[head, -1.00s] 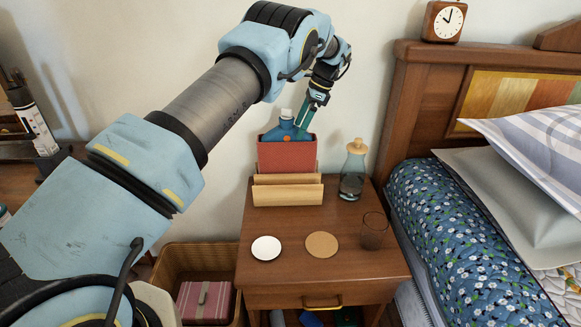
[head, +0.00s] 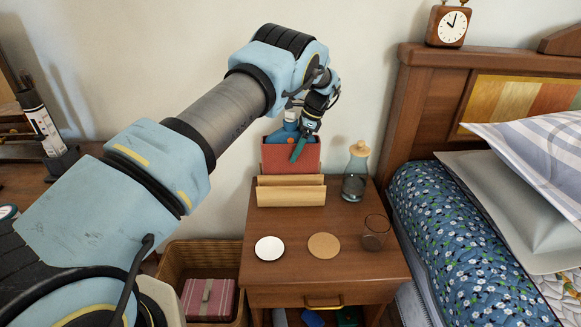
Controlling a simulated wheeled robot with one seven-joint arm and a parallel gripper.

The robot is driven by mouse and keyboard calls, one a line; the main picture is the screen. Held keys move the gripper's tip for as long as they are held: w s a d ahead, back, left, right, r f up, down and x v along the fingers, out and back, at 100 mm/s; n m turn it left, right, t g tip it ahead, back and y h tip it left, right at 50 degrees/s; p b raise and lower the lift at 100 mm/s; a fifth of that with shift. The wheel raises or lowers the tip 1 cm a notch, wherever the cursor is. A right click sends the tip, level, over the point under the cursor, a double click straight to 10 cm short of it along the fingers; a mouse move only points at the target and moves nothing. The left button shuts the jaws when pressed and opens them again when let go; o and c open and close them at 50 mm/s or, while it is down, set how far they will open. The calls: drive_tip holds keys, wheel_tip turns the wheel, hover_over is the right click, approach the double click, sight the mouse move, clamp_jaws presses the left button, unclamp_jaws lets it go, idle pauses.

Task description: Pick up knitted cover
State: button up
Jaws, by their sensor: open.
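No knitted texture can be made out, so I cannot tell for sure which thing is the knitted cover. A blue item (head: 285,130) with a pale top stands upright behind or inside a red, box-like holder (head: 279,156) at the back of the nightstand. My gripper (head: 297,152) is open, its teal fingers pointing down at the right part of the red holder's upper edge. My gripper hides part of the blue item. Whether the fingers touch the holder or the blue item cannot be told.
A wooden letter rack (head: 291,192) stands just in front of the red holder. A corked glass carafe (head: 356,172) is to its right. A drinking glass (head: 374,233), cork coaster (head: 323,245) and white disc (head: 269,248) are on the nightstand (head: 300,275). The bed is at right.

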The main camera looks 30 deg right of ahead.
drive_tip(key=shift+f, duration=0.25)
idle(0.3)
clamp_jaws()
drive_tip(key=shift+r, duration=0.15)
idle(1.0)
